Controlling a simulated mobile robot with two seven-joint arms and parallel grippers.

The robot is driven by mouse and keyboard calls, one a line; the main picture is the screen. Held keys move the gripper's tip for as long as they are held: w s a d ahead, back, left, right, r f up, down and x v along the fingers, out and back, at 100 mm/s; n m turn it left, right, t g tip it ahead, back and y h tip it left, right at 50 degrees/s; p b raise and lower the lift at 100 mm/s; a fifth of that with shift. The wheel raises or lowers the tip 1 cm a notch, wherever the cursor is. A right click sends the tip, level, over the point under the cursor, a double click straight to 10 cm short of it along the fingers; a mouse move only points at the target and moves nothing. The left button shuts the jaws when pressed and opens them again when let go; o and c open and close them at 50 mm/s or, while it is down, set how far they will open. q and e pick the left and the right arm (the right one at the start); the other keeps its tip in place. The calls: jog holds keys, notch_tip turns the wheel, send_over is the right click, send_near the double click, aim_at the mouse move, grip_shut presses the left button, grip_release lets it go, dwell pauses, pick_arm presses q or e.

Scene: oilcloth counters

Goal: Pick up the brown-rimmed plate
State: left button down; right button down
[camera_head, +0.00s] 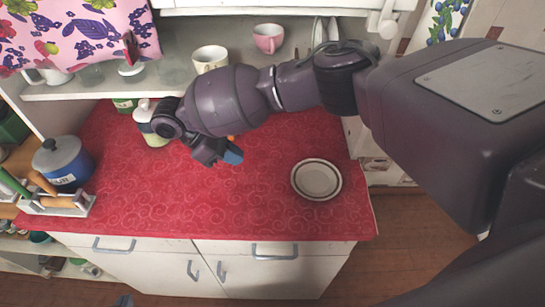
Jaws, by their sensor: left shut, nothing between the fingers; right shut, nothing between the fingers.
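The brown-rimmed plate (316,179) lies flat on the right part of the red counter. It is round and pale with a thin dark rim, and it looks empty. My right arm reaches in from the right across the counter. My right gripper (231,156) is shut and empty, with its bluish tips to the left of the plate, apart from it. Only a small dark tip of my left gripper (123,301) shows at the bottom edge, in front of the cabinets; it is shut and far from the plate.
A blue pot (63,166) and a holder with wooden-handled tools (57,203) stand at the counter's left end. A shelf behind holds a cream mug (209,59) and a pink cup (268,38). The red counter (215,212) is clear in front of the plate.

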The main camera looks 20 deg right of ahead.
send_near(281, 181)
jog(key=x, duration=0.4)
jog(key=shift+s+a+f, duration=0.1)
jog(key=shift+s+f, duration=0.15)
jog(key=shift+f, duration=0.1)
jog(key=d, duration=0.3)
jog(key=shift+s+f+p, duration=0.15)
jog(key=shift+s+p, duration=0.15)
jog(key=shift+s, duration=0.05)
pick_arm(q)
jog(key=shift+s+r, duration=0.2)
jog(key=shift+s, duration=0.15)
pick_arm(e)
jog(key=shift+s+d, duration=0.15)
jog(key=shift+d, duration=0.45)
pick_arm(q)
jog(key=shift+s, duration=0.1)
pick_arm(e)
jog(key=shift+d, duration=0.1)
